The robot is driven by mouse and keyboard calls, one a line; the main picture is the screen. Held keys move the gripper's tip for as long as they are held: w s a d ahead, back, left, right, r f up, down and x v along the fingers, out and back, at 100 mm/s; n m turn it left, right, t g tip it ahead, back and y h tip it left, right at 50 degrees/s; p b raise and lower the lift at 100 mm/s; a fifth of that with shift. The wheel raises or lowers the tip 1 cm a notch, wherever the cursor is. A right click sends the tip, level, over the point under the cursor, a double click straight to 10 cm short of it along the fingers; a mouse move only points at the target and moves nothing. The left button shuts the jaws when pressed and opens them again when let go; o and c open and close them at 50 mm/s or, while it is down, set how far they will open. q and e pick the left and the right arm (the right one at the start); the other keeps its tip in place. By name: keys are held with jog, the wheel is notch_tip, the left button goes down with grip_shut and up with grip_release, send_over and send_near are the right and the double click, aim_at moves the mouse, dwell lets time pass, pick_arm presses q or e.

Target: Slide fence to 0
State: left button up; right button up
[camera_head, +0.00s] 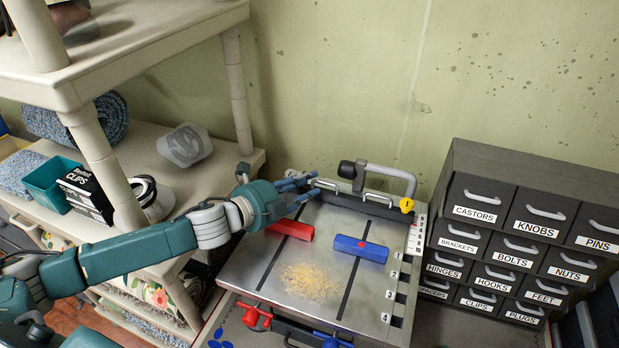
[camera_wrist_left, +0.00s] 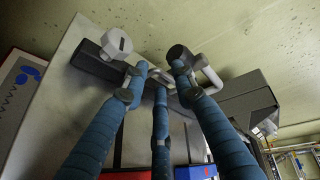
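The fence (camera_head: 365,205) is a dark bar with pale handles across the back of a grey metal table (camera_head: 335,235). A yellow pointer (camera_head: 406,204) sits at its right end, beside the upper part of a white scale (camera_head: 417,236). The small digits are hard to read. My left gripper (camera_head: 314,185) is at the fence's left end, and its blue fingers look spread. In the left wrist view the fingers (camera_wrist_left: 160,75) have gaps between their tips, in front of the fence's pale handle (camera_wrist_left: 207,77). Contact is unclear. My right gripper is not in view.
A red block (camera_head: 291,229) and a blue block (camera_head: 361,248) lie on the table, with sawdust (camera_head: 310,282) in front. A grey drawer cabinet (camera_head: 520,235) stands close on the right. A beige shelf (camera_head: 190,165) stands on the left, and the wall is behind.

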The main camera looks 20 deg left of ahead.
pick_arm(q)
jog(key=shift+x, duration=0.8)
jog(key=shift+s, duration=0.1)
grip_shut()
